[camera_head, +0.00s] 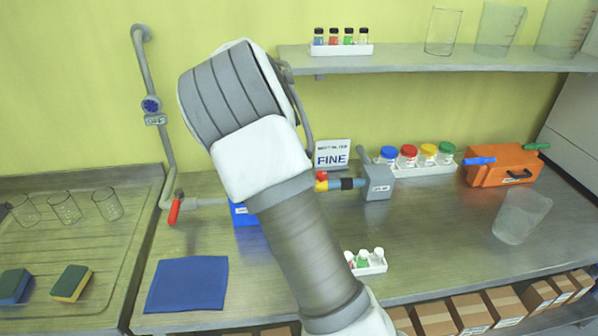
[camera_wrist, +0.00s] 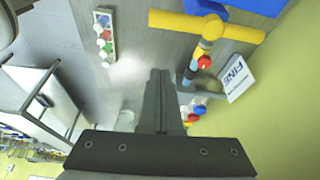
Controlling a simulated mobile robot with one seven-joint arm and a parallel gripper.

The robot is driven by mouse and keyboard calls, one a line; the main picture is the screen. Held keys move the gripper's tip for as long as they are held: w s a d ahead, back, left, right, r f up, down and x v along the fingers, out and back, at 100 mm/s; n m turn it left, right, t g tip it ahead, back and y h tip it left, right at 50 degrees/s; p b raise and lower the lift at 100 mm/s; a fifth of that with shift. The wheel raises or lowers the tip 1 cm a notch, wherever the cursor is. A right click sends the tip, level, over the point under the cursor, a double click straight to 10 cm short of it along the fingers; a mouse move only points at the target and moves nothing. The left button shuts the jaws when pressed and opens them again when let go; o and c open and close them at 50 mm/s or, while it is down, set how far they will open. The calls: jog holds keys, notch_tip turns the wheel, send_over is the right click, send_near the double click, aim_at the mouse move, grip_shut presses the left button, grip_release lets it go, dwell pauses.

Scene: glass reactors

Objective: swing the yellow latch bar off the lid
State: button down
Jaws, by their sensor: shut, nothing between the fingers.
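A yellow bar (camera_wrist: 185,21) runs across the upper right of the wrist view, with a short yellow stem and a red knob (camera_wrist: 204,62) below it. A blue body (camera_wrist: 205,6) shows at the top edge behind the bar. My gripper (camera_wrist: 160,73) is shut and empty, with its tips below the bar in the picture and apart from it. In the head view my arm hides my gripper and most of the latch. Only a blue part (camera_head: 243,216) and a small yellow and red piece (camera_head: 321,183) show beside the arm. No lid can be clearly made out.
A white rack of vials (camera_wrist: 103,39) stands left of my gripper in the wrist view. A FINE sign (camera_head: 332,154), a grey block (camera_head: 377,184), several coloured-lid jars (camera_head: 409,157) and an orange box (camera_head: 500,166) stand at the back. The bench right of my arm is partly clear.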

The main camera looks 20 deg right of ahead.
jog(key=shift+v, duration=1.6)
jog(key=s+a+r+n+t+y, duration=0.15)
jog(key=s+r+n, duration=0.3)
jog(key=s, duration=0.45)
jog(key=s+a+r+n+t+y, duration=0.1)
jog(key=s+r+n+t+y, duration=0.2)
jog(key=s+n, duration=0.45)
jog(key=s+a+n, duration=0.2)
jog(key=s+n, duration=0.1)
jog(key=s, duration=0.5)
jog(key=s+a+f+n+t, duration=0.1)
jog(key=s+n, duration=0.3)
jog(key=s, duration=0.3)
jog(key=shift+s+a, duration=0.35)
jog(key=shift+a, duration=0.05)
